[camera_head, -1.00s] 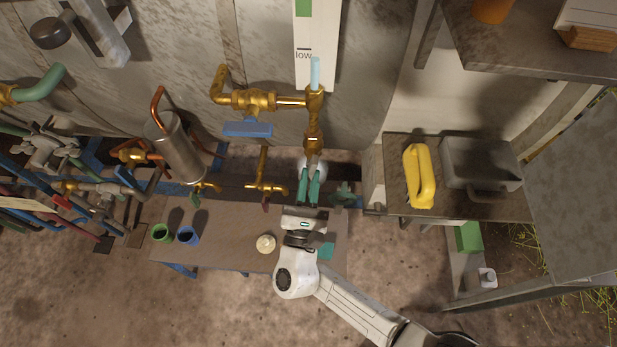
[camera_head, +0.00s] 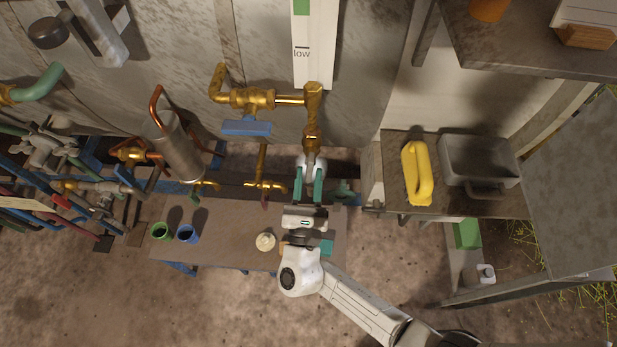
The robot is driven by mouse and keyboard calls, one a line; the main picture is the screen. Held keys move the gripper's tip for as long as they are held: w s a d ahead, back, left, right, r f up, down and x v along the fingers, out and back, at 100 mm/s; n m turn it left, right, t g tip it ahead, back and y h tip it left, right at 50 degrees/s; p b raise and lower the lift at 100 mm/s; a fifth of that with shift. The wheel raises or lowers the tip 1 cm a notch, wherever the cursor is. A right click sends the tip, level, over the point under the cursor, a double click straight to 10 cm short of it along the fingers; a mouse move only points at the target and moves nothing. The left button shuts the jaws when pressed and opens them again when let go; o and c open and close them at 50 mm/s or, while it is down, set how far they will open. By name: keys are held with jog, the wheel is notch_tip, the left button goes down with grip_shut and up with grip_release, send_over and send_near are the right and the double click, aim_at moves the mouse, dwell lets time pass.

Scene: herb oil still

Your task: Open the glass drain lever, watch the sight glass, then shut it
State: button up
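The gauge board (camera_head: 315,45), white with a green band and the word "low", stands at top centre. The light blue column of the sight glass does not show in front of it now. Below is the brass drain fitting (camera_head: 312,110), running down to the drain valve (camera_head: 311,142). The grey drain lever (camera_head: 311,158) points down from the valve toward me; its end is partly hidden. My gripper (camera_head: 309,172) is open, with its teal fingers spread on either side of the lever's lower end. I cannot tell whether they touch it.
A blue-handled brass valve (camera_head: 246,128) sits left of the fitting. A brass tap (camera_head: 264,183) is close left of my gripper, a green one (camera_head: 343,192) close right. The low bench (camera_head: 225,230) holds blue and green cups. A yellow jug (camera_head: 417,173) stands on the right shelf.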

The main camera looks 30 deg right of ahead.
jog(key=shift+o, duration=0.6)
jog(key=b+v, duration=0.3)
jog(key=v, duration=0.7)
jog(key=shift+s+a+f, duration=0.2)
jog(key=shift+s+a, duration=0.05)
jog(key=shift+s, duration=0.05)
dwell(0.7)
